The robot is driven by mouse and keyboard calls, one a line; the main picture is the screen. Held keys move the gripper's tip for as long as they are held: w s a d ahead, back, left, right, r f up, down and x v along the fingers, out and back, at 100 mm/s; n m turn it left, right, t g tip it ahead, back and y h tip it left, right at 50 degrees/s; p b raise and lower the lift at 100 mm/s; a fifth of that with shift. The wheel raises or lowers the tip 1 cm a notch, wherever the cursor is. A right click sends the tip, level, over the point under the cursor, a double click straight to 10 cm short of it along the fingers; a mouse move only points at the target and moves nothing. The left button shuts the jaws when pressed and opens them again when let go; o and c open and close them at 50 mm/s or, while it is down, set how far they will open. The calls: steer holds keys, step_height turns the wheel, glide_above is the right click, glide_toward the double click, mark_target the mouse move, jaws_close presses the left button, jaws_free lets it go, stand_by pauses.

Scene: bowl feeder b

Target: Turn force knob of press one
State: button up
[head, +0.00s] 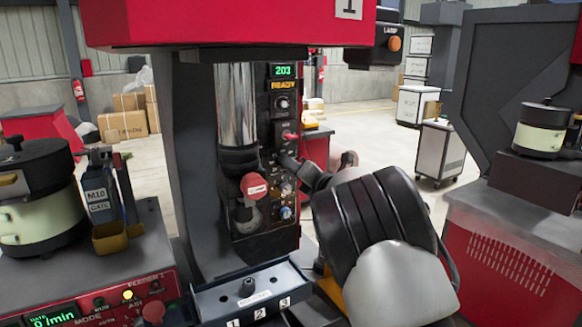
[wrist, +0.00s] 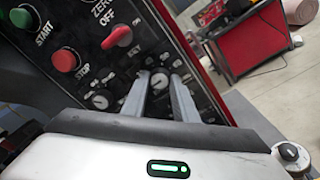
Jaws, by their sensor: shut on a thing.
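Press one, red with a "1" plate (head: 349,8), stands in front of me. Its dark control panel (head: 266,125) carries small knobs and a red switch. In the wrist view, a small round knob (wrist: 158,82) with a pale face sits between my fingertips. I take it for the force knob, though its label is too small to read. My gripper (wrist: 160,88) is shut on it, one finger on each side. In the head view my gripper (head: 288,162) reaches the panel from the right, and my wrist hides part of the panel's right edge.
The panel's green 203 display (head: 283,71) stands above an amber READY sign (head: 283,86). The red switch (wrist: 117,37), red stop button (wrist: 64,60) and another knob (wrist: 100,99) are close to my fingers. The press ram (head: 237,105) is left of the panel. A grey tray (head: 252,295) sits below.

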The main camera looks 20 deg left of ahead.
steer(key=shift+m, duration=0.3)
steer(key=m+b, duration=0.3)
steer(key=m, duration=1.4)
steer(key=shift+f+t+b, duration=0.1)
steer(key=shift+t+b, duration=0.25)
steer(key=shift+t, duration=0.05)
steer(key=shift+m, duration=0.4)
steer(key=o, duration=1.1)
steer(key=shift+c, duration=0.2)
